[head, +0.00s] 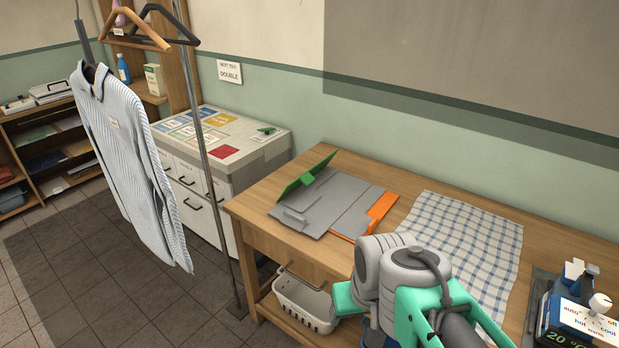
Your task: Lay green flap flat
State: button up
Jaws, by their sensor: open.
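The green flap (306,176) belongs to a grey folding board (345,206) on the wooden table. It stands raised and tilted along the board's far left side, not lying flat. An orange flap (382,212) is at the board's right side and lies low, close to the table. Smaller grey pieces (299,214) sit at the board's left front. The board carries no cloth. My grey and green arm is at the lower middle, in front of the table and apart from the flap. My gripper's fingertips do not show.
A checked cloth (461,240) lies on the table right of the board. A control box with a knob (583,322) stands at the right edge. A white basket (305,303) is below the table. A striped shirt (130,160) hangs at left, near a metal pole (209,150).

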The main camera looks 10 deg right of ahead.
aim_at(308, 178)
jog(key=u, duration=0.05)
jog(key=k, duration=0.6)
jog(key=u, duration=0.65)
jog(key=i, duration=1.25)
jog(key=u, duration=0.15)
